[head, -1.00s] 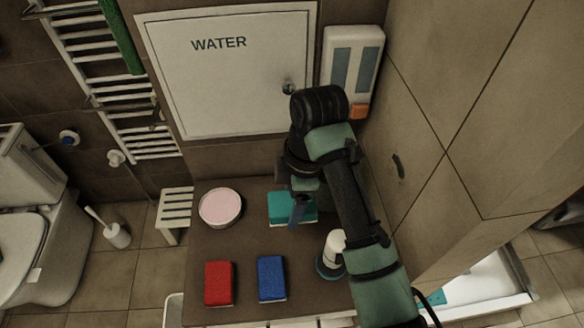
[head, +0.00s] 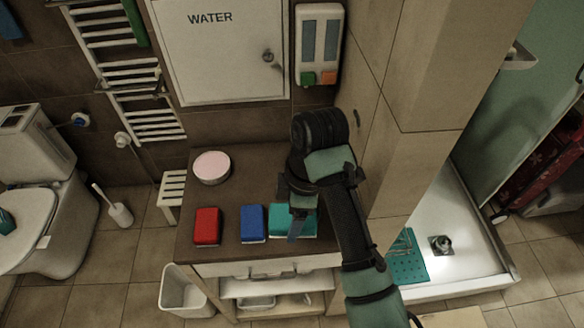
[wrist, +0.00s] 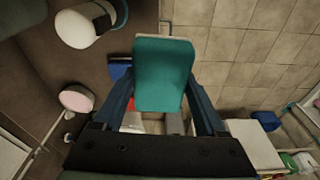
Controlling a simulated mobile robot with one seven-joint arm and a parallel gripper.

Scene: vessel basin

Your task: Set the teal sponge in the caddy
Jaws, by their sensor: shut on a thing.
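The teal sponge (head: 308,221) is held in my gripper (head: 297,224) near the front right of the brown counter (head: 232,188), right of the blue sponge. In the wrist view the sponge (wrist: 163,70) fills the middle, pinched between the two blue-grey fingers, with its broad teal face toward the camera. The head view does not clearly show how high it is above the counter. I cannot identify the caddy for certain in either view.
A red sponge (head: 207,227), a blue sponge (head: 253,223) and a round pink-topped tin (head: 211,167) stand on the counter. A white cup-like object (wrist: 84,25) shows in the wrist view. A white bin (head: 184,292) stands on the floor at the counter's front left.

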